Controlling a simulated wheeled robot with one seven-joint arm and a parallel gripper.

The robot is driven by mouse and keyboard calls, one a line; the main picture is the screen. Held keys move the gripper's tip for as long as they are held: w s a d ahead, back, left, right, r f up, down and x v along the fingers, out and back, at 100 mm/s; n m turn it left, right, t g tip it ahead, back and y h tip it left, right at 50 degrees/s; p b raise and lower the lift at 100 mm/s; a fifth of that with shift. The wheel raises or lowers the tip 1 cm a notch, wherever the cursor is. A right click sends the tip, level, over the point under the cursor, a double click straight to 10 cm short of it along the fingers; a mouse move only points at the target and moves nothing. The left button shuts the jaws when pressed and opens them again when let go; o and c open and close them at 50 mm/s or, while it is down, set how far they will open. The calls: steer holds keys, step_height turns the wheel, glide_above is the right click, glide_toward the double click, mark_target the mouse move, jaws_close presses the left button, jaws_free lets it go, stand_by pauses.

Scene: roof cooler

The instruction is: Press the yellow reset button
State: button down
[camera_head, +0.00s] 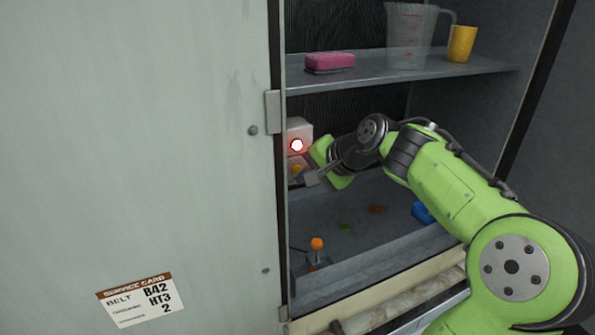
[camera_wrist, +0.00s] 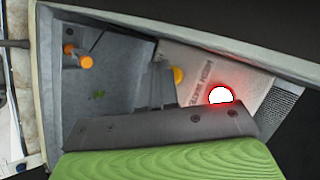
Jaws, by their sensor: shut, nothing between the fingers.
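The yellow reset button (camera_head: 297,169) is on the front of a pale box (camera_head: 300,130) in the cabinet, below a glowing red-rimmed light (camera_head: 297,146). In the wrist view the yellow button (camera_wrist: 179,75) shows on the lettered box face (camera_wrist: 205,72), with the lit lamp (camera_wrist: 220,95) nearby. My gripper (camera_head: 309,179) is shut and empty, with its fingertips close to the button, just below and to its right in the head view. In the wrist view the fingers (camera_wrist: 158,76) appear beside the button and hide part of its surroundings. I cannot tell whether they touch it.
A cabinet door (camera_head: 150,120) stands at left. A shelf (camera_head: 385,72) above my gripper holds a pink sponge (camera_head: 330,63), a jug (camera_head: 408,35) and a yellow cup (camera_head: 461,43). Below, the pan has an orange-topped float (camera_head: 316,244), leaves and a blue object (camera_head: 421,212).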

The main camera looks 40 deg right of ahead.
steer(key=shift+w+d, duration=0.1)
steer(key=shift+w, duration=0.3)
stand_by(0.7)
steer(key=shift+s+a+b, duration=0.25)
steer(key=shift+s+b, duration=0.1)
steer(key=shift+s, duration=0.5)
steer(key=s, duration=0.2)
steer(key=s+a+b, duration=0.1)
steer(key=s, duration=0.1)
steer(key=shift+s+a, duration=0.2)
steer(key=shift+s, duration=0.2)
